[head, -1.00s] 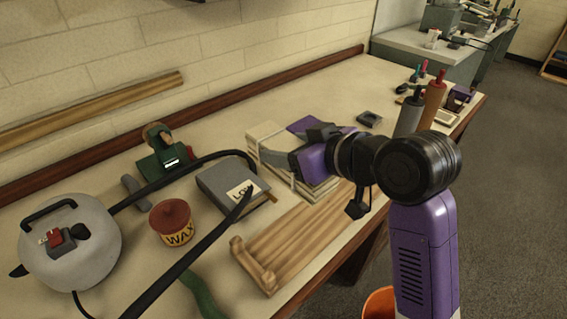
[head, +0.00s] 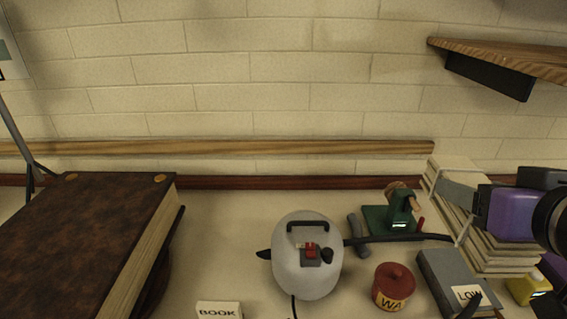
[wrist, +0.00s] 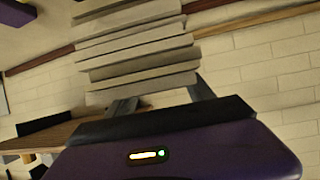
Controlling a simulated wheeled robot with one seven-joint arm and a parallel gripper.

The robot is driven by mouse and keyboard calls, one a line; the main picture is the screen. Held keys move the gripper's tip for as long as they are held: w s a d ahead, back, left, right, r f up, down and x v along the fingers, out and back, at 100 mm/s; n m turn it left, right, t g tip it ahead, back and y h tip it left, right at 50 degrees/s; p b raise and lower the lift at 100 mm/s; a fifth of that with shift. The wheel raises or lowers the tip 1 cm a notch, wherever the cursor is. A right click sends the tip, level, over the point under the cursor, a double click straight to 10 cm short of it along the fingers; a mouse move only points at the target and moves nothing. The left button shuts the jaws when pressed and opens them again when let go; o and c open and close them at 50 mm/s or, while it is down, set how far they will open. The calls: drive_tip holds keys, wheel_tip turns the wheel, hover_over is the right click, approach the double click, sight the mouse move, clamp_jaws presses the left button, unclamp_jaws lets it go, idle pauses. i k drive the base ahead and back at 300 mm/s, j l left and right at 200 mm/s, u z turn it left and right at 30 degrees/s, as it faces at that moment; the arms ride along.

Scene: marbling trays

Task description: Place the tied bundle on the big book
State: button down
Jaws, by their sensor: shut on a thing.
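The tied bundle (head: 497,252) is a stack of pale slabs at the right of the head view, partly hidden by my gripper. My gripper (head: 460,205) is shut on it. In the wrist view the bundle (wrist: 140,48) sits between my two fingers (wrist: 160,100), with the brick wall behind it. It looks tilted; its clearance above the bench is hard to judge. The big book (head: 80,235) is a thick, dark brown volume with pale page edges and brass corners, lying at the left of the head view, well away from my gripper. Its left part is cut off.
A BOOK card (head: 219,310) is near the big book. A wooden shelf (head: 500,58) juts out upper right.

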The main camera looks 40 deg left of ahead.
sight(45, 264)
drive_tip(key=k+j+u, duration=0.35)
drive_tip(key=j, duration=0.2)
drive_tip(key=k+j+u, duration=0.2)
drive_tip(key=j, duration=0.15)
drive_tip(key=k+j+u, duration=0.2)
drive_tip(key=j+u, duration=0.15)
drive_tip(key=j, duration=0.3)
